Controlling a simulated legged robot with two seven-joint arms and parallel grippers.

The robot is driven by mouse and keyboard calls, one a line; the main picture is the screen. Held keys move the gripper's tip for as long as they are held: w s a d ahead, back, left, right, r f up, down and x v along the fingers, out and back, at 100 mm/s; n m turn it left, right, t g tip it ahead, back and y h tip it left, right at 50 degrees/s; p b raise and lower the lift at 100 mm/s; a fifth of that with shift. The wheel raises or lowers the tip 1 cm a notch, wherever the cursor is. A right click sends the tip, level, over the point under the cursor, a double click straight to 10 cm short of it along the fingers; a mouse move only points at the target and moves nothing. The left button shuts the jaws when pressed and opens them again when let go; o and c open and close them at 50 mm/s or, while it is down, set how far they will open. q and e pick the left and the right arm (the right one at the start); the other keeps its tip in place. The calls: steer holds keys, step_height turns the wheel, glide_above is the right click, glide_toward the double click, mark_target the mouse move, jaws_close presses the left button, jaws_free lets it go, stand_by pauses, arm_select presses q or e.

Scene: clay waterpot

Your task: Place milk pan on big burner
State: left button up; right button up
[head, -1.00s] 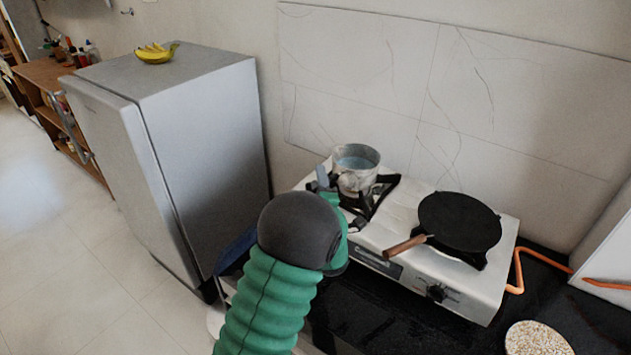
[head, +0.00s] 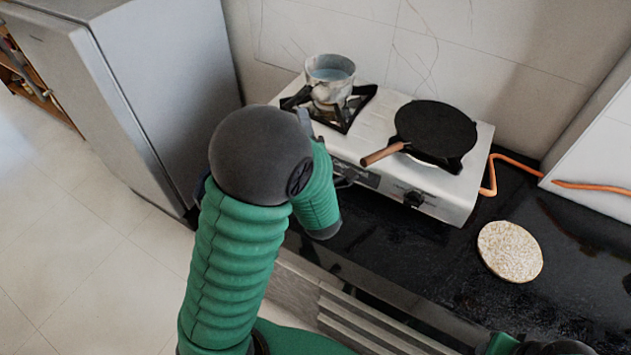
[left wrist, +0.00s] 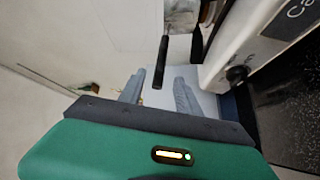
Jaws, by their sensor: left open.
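The milk pan (head: 330,88) is a worn metal pot with pale bluish liquid. It stands upright on the left burner (head: 352,106) of the white two-burner stove. Its dark handle (left wrist: 161,62) shows in the left wrist view, pointing down between my open left gripper's two grey fingers (left wrist: 158,88), with gaps on both sides. In the head view my arm hides most of that gripper; a grey finger (head: 305,121) shows near the stove's left front. A flat black pan (head: 436,130) with a wooden handle covers the right burner. I cannot tell which burner is bigger.
A grey fridge (head: 150,80) stands left of the stove. An orange gas hose (head: 492,176) runs from the stove's right side. A round speckled board (head: 510,251) lies on the black counter (head: 420,240), which is otherwise mostly clear. A tiled wall stands behind.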

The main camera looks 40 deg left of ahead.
arm_select(q)
steer(key=w+d+f+m+h, duration=0.2)
steer(key=d+f+m+h, duration=0.6)
steer(key=d+m, duration=0.2)
steer(key=s+d+f+m+g+h, duration=0.1)
steer(key=s+d+f+m+g, duration=0.1)
steer(key=s+m, duration=0.3)
steer(key=s+d+f+m+g+h, duration=0.2)
steer(key=s+d+f+m+g, duration=0.1)
steer(key=s, duration=0.3)
steer(key=s+d+f+m+g+h, duration=0.2)
steer(key=s+d+m+g, duration=0.2)
steer(key=s+m, duration=0.1)
steer(key=shift+s+d+f+m+g, duration=0.15)
steer(key=shift+s+f+m+g, duration=0.15)
steer(key=shift+m, duration=0.5)
steer(key=shift+s, duration=0.15)
step_height(320, 180, up, 3)
steer(key=p, duration=0.2)
steer(key=shift+f+p, duration=0.2)
steer(key=shift+p, duration=0.15)
